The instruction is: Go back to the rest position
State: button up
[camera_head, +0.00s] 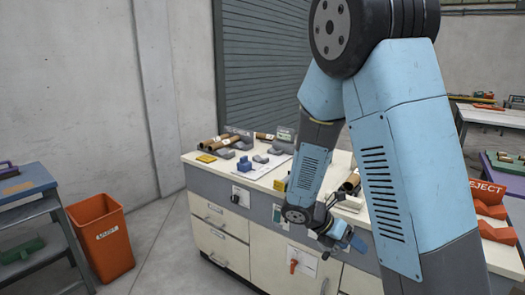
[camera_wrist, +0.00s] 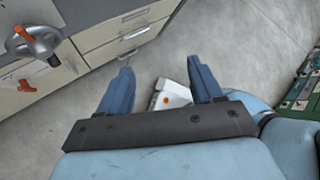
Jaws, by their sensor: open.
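My gripper (camera_head: 347,238) is at the end of my blue arm, in front of the workbench drawers in the head view. In the wrist view my gripper (camera_wrist: 158,90) points down toward the grey floor. Its two blue fingers are wide apart with nothing held between them. My arm hangs folded down in front of the cream workbench (camera_head: 225,243) and hides part of its top and front.
The bench top carries brown tubes (camera_head: 215,142), a blue block (camera_head: 244,164) and a yellow block (camera_head: 206,158). An orange bin (camera_head: 100,236) stands left, beside a step stand (camera_head: 30,225). A red reject rack (camera_head: 489,210) is at right. Floor between bin and bench is clear.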

jog(key=s+r+m+t+y, duration=0.2)
jog(key=s+r+m+y, duration=0.2)
jog(key=s+r+m, duration=0.4)
jog(key=s+a+r+m+t+y, duration=0.1)
jog(key=s+r+m+t+y, duration=0.2)
jog(key=r+m, duration=1.3)
jog(key=shift+s+r+m+y, duration=0.2)
jog(key=shift+s+m+y, duration=0.9)
jog(key=shift+s, duration=1.8)
jog(key=shift+c, duration=0.2)
